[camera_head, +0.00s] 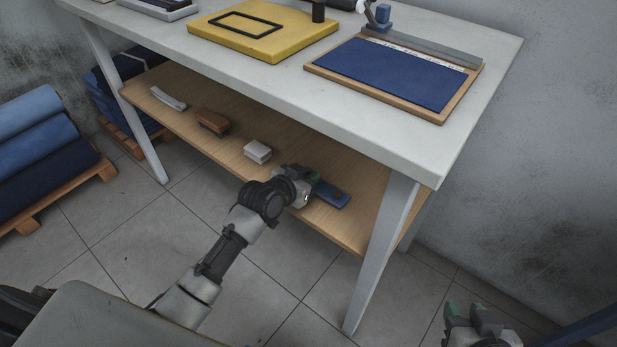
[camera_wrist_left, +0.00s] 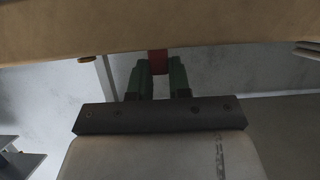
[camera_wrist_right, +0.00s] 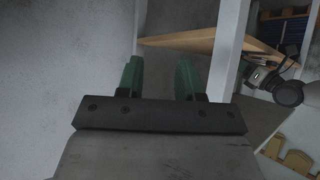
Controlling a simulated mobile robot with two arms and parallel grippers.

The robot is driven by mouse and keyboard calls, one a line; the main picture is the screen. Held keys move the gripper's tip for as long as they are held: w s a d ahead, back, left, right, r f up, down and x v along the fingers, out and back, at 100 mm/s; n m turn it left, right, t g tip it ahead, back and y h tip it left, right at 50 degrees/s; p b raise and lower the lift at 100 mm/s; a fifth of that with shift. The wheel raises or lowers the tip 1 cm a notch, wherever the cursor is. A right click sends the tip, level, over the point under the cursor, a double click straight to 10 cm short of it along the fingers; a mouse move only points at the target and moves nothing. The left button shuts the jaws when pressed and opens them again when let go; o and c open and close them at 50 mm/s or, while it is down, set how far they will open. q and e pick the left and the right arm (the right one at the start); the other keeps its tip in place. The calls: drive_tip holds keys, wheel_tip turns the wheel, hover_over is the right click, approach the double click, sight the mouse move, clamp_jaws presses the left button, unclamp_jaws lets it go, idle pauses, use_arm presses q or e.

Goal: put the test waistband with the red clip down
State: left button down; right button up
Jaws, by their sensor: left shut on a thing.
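My left gripper (camera_head: 306,196) reaches to the front edge of the lower wooden shelf. In the left wrist view its green fingers (camera_wrist_left: 158,80) are closed on a small red piece, which looks like the red clip (camera_wrist_left: 158,62). A blue strip with a brown spot (camera_head: 334,195), apparently the test waistband, lies at the shelf beside the left fingertips. The gripper partly hides it, and I cannot tell whether it rests fully on the wood. My right gripper (camera_head: 470,312) is low at the bottom right, away from the shelf. Its fingers (camera_wrist_right: 158,80) are apart and empty.
The lower shelf (camera_head: 230,155) also holds a white block (camera_head: 257,151), a brown block (camera_head: 212,121) and a pale curved piece (camera_head: 169,98). The tabletop (camera_head: 290,85) above overhangs it. A table leg (camera_head: 380,255) stands right of my left gripper. Blue rolls (camera_head: 40,145) lie at left.

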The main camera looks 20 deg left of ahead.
use_arm(q)
drive_tip(key=shift+f, duration=0.1)
drive_tip(key=c, duration=1.1)
unclamp_jaws()
drive_tip(key=shift+o, duration=0.2)
